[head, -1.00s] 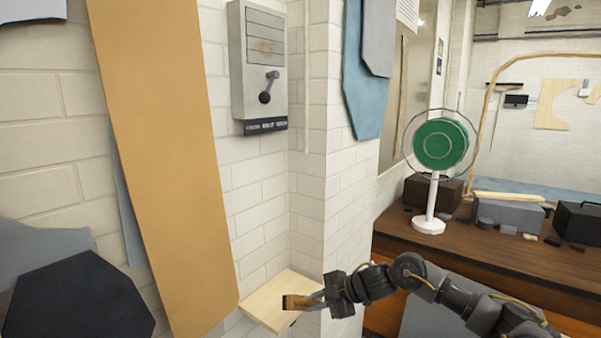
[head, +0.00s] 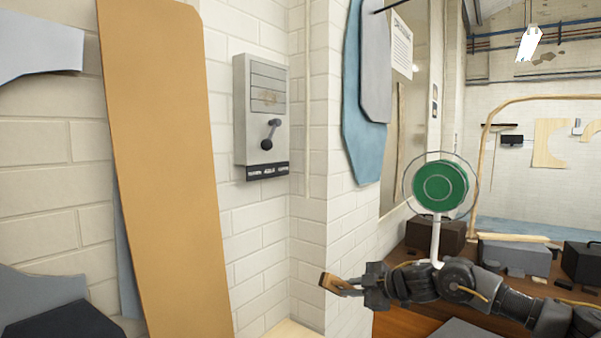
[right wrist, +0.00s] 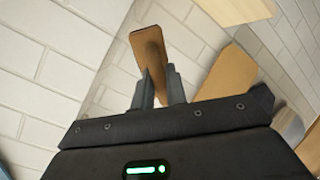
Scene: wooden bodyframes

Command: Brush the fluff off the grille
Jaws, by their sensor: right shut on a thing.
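The grey wall box (head: 261,117) hangs on the white brick wall in the head view. Its upper front has a slatted grille (head: 268,82) with a brownish, fluff-like patch (head: 266,97) on it. My right gripper (head: 362,289) is shut on a small brown brush (head: 335,284), below and to the right of the box and apart from it. In the right wrist view the two fingers (right wrist: 160,88) pinch the brush (right wrist: 148,48), which points up and away. My left gripper is not in view.
A lever (head: 270,135) sticks out of the box below the grille. A tall orange board (head: 170,170) leans at the left. A pale shelf (head: 290,332) shows at the bottom. A green round fan (head: 440,187) stands on the brown bench behind my right arm.

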